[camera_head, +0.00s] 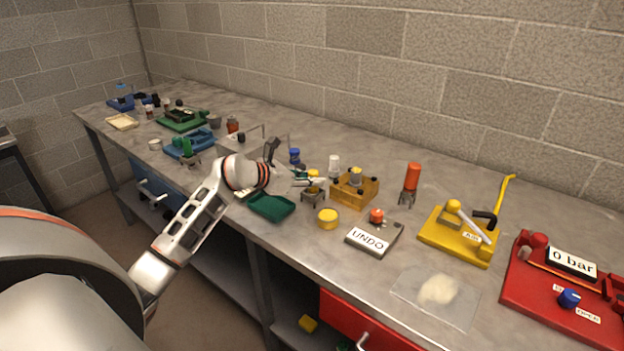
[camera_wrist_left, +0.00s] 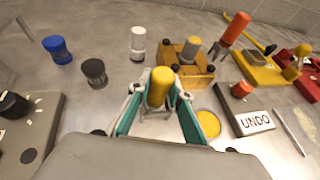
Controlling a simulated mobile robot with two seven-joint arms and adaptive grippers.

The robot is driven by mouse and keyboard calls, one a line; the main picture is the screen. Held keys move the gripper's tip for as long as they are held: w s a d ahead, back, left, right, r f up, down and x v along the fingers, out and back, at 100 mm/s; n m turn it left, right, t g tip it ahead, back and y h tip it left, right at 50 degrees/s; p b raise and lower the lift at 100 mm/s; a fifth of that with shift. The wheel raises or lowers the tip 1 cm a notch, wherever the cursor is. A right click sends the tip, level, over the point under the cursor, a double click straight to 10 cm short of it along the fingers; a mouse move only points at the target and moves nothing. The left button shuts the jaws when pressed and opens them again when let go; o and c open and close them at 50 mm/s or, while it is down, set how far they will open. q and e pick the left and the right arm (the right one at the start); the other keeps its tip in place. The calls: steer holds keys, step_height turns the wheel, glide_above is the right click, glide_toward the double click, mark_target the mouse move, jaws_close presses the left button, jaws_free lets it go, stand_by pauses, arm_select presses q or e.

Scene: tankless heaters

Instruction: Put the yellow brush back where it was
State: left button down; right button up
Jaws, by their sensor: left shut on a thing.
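The yellow brush (camera_head: 314,173) is upright between the fingers of my left gripper (camera_head: 306,181), with grey prongs showing beneath it. In the left wrist view the yellow handle (camera_wrist_left: 160,87) sits between the two teal-lined fingers of my left gripper (camera_wrist_left: 158,112), which are shut on it. I cannot tell whether the prongs touch the bench. My right gripper is not in view.
A yellow round lid (camera_head: 328,219), an UNDO plate (camera_head: 366,241), an orange-handled pronged tool (camera_head: 411,180) and a green tray (camera_head: 270,207) are nearby. A white bottle (camera_head: 334,163) and blue jar (camera_head: 294,156) stand behind. Yellow (camera_head: 440,242) and red (camera_head: 545,288) fixtures lie right.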

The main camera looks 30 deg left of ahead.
arm_select(q)
steer(key=shift+f, duration=0.1)
steer(key=c, duration=1.8)
jaws_free()
steer(key=shift+c, duration=0.2)
steer(key=shift+r, duration=0.2)
steer(key=shift+s+a, duration=0.15)
steer(key=shift+s, duration=0.1)
steer(key=b+v, duration=0.1)
steer(key=v, duration=1)
steer(key=shift+s+r, duration=0.15)
